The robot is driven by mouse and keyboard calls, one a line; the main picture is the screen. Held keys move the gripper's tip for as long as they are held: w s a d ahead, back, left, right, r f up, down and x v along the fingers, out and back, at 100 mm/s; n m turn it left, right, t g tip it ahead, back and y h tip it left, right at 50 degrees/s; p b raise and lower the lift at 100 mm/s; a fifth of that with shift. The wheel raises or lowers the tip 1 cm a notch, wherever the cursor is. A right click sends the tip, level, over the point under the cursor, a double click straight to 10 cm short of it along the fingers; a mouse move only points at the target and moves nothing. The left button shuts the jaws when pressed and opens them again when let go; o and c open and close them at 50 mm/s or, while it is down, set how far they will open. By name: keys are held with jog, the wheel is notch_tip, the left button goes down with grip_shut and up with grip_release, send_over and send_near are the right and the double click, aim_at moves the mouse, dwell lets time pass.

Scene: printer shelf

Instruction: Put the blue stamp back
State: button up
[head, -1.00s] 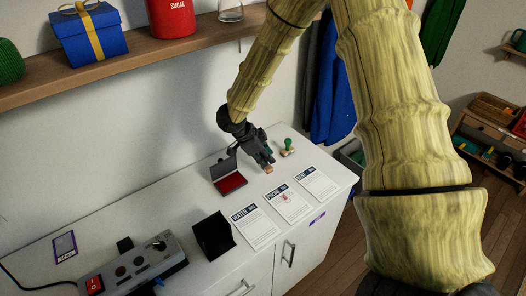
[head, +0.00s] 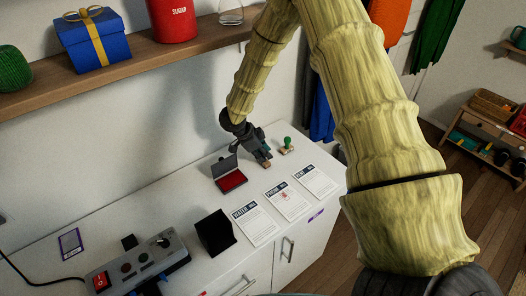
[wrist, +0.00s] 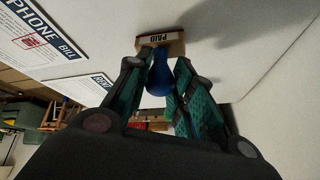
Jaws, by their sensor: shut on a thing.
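The blue stamp has a round blue handle (wrist: 159,78) and a wooden base marked PAID (wrist: 161,44). My gripper (wrist: 157,68) is shut on the handle, with a green-padded finger on each side. In the head view my gripper (head: 259,154) is over the back of the white counter, between the red ink pad (head: 232,181) and a green-handled stamp (head: 287,145). The wooden base (head: 266,164) shows under my fingers, low at the counter. I cannot tell whether it touches the surface. The blue handle is hidden in the head view.
Several bill sheets (head: 288,201) lie in front of the gripper; the phone bill carries a red mark. A black holder (head: 214,233) and a grey control box (head: 140,266) stand to the left. A wooden shelf (head: 130,64) runs above along the wall.

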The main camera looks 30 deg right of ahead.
jog(key=o, duration=0.8)
jog(key=shift+r, duration=0.1)
jog(key=shift+b+v, duration=1)
jog(key=shift+v, duration=2.7)
